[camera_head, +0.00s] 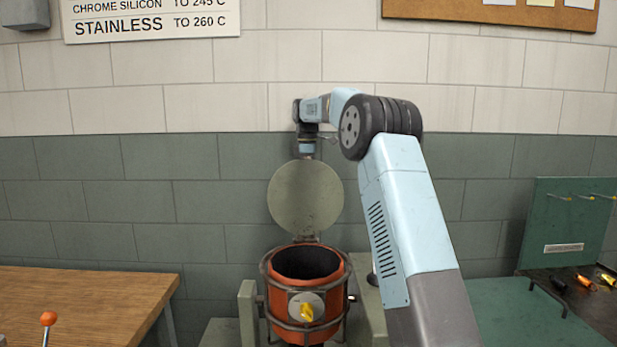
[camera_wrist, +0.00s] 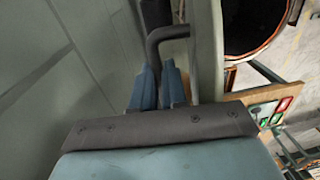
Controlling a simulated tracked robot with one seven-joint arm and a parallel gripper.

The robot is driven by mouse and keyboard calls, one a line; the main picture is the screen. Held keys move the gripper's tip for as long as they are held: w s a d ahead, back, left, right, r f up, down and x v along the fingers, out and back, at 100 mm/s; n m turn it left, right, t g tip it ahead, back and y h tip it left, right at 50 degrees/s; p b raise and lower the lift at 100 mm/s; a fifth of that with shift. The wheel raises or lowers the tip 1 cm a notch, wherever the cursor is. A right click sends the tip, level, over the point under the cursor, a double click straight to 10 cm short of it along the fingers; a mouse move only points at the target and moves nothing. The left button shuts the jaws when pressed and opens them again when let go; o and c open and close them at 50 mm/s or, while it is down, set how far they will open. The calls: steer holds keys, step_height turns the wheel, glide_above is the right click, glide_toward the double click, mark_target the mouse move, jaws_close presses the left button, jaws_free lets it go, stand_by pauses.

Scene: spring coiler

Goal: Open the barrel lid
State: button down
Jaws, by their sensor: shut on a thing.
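The barrel (camera_head: 285,315) is orange with a dark, open mouth and a yellow knob on its front. Its round grey-green lid (camera_head: 305,198) stands roughly upright at the barrel's rear edge, face toward the head camera. In the wrist view, the lid (camera_wrist: 208,50) shows nearly edge-on, with the barrel's mouth (camera_wrist: 252,28) to its right. My gripper (camera_wrist: 160,84) is shut on the dark bent lid handle (camera_wrist: 168,33), on the lid's outer side. In the head view, the fingertips and handle are hidden behind the lid's top.
A tiled wall (camera_head: 220,165) stands close behind the lid. A wooden table (camera_head: 85,300) is at the left, with an orange-knobbed lever (camera_head: 48,318) near its front. A green tool board (camera_head: 570,225) and a bench with small tools are at the right.

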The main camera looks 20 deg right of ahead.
steer(key=shift+w+a, duration=0.2)
steer(key=shift+w, duration=0.2)
steer(key=shift+a, duration=0.2)
steer(key=c, duration=1.5)
jaws_free()
steer(key=shift+w+a, duration=0.1)
steer(key=o, duration=0.3)
steer(key=shift+f, duration=0.1)
steer(key=shift+o, duration=0.2)
steer(key=shift+d, duration=0.2)
